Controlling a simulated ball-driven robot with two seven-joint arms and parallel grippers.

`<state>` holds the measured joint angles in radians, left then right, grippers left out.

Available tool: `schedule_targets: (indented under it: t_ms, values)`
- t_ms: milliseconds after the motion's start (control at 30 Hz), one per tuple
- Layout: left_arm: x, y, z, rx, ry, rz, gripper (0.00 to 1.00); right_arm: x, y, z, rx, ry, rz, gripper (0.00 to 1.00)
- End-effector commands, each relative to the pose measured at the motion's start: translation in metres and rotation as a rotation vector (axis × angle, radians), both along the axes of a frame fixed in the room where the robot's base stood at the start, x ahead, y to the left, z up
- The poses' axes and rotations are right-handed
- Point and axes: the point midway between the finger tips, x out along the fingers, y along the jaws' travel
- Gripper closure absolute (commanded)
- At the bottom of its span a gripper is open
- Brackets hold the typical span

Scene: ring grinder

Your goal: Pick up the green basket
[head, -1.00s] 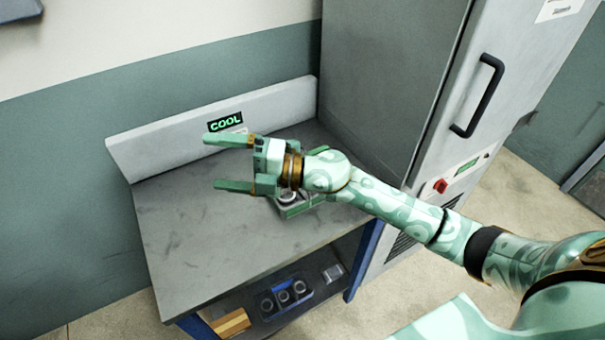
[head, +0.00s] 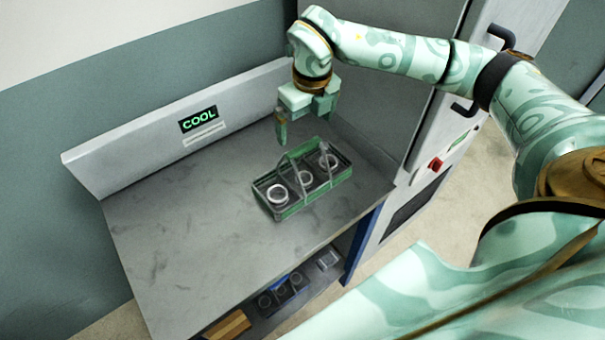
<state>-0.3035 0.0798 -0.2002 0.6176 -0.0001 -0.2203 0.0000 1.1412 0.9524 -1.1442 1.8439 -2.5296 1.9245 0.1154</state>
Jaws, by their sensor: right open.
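The green basket (head: 290,211) stands upright on the grey bench top toward its right side. It holds several pale rings in a row, and a grey-green handle (head: 298,172) arches over its middle. My right gripper (head: 301,132) points down just behind the basket in the picture, open and empty. Its fingertips appear above the basket's far side, near the handle's height, and do not appear to touch it. My left gripper is not in view.
The bench (head: 170,235) has free room left of the basket and a raised back panel with a "COOL" sign (head: 198,120). A tall grey cabinet (head: 400,120) stands at the right. A lower shelf holds a blue basket (head: 283,292) and a brown block (head: 228,325).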

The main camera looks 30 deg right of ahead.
Motion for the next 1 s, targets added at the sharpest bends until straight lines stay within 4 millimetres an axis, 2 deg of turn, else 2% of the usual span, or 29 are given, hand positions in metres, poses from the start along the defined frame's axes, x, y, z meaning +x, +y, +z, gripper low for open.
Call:
schedule_targets:
  t_ms: [33,100,267,533,633,833,867,1000]
  values:
    - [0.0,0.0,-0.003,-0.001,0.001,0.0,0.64,0.001,0.0,-0.012,0.001,0.002,0.0,0.0]
    - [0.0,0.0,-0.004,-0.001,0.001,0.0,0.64,0.003,0.0,-0.021,0.0,0.001,-0.001,0.0]
    - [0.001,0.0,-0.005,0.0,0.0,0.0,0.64,0.003,0.001,-0.032,0.002,0.0,0.0,0.0]
    - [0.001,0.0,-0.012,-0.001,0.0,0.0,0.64,0.002,0.003,-0.074,0.002,0.002,0.0,0.0]
    - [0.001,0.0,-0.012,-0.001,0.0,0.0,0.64,0.003,0.003,-0.081,0.002,-0.001,0.0,0.0]
    - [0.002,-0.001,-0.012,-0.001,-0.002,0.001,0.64,0.003,0.003,-0.082,0.001,-0.002,0.001,0.0]
    - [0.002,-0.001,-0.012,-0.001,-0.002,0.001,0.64,0.003,0.003,-0.082,0.001,-0.002,0.001,0.03]
    - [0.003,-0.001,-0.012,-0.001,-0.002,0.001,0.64,0.003,0.003,-0.081,0.001,-0.002,0.0,0.42]
